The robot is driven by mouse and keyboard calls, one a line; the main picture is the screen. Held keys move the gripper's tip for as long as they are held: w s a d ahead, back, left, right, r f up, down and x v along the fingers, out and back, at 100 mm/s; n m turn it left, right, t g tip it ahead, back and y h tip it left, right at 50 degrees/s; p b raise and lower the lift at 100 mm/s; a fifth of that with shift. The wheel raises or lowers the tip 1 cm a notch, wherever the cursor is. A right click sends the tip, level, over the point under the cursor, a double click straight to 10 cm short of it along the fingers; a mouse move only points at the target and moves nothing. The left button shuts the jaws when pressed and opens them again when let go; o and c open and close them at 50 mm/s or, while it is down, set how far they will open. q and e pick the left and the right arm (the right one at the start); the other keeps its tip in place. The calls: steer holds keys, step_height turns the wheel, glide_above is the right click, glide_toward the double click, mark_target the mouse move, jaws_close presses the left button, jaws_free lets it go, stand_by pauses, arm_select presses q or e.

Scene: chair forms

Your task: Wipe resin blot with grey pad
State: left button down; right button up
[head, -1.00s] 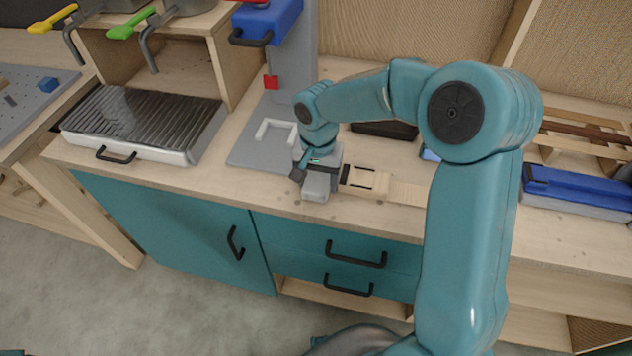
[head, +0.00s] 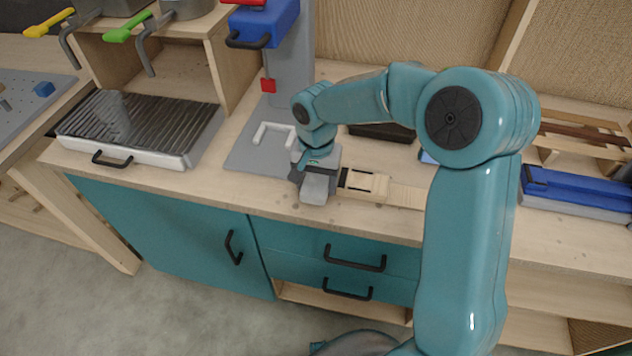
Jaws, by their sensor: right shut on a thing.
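My right gripper (head: 316,178) is over the wooden worktop near its front edge, shut on the grey pad (head: 317,189). The pad is a light grey block that shows below and in front of the jaws. It is low over the worktop; I cannot tell whether it touches. A light wooden piece with dark bands (head: 362,185) lies just right of the pad. I do not see the resin blot; the pad, gripper or arm may hide it. My left gripper is not in view.
A ribbed tray (head: 140,125) with a black handle stands at the left. A grey-based press (head: 265,150) with a blue head (head: 268,22) stands behind the gripper. A blue bar tool (head: 580,188) lies at the right. The front worktop strip left of the pad (head: 235,190) is clear.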

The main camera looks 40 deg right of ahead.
mark_target(312, 195)
steer(key=shift+s+a+r+b, duration=0.2)
steer(key=shift+s+a+b, duration=0.5)
steer(key=shift+s+a, duration=0.65)
steer(key=shift+w, duration=0.1)
steer(key=shift+a, duration=0.1)
steer(key=shift+r+p, duration=2.2)
steer(key=shift+r, duration=0.8)
steer(key=shift+r, duration=0.1)
step_height(312, 195, up, 3)
steer(key=shift+p, duration=1.2)
steer(key=shift+f, duration=0.2)
step_height(312, 195, down, 7)
steer(key=b, duration=0.6)
steer(key=shift+f+b, duration=0.2)
steer(key=shift+b, duration=0.1)
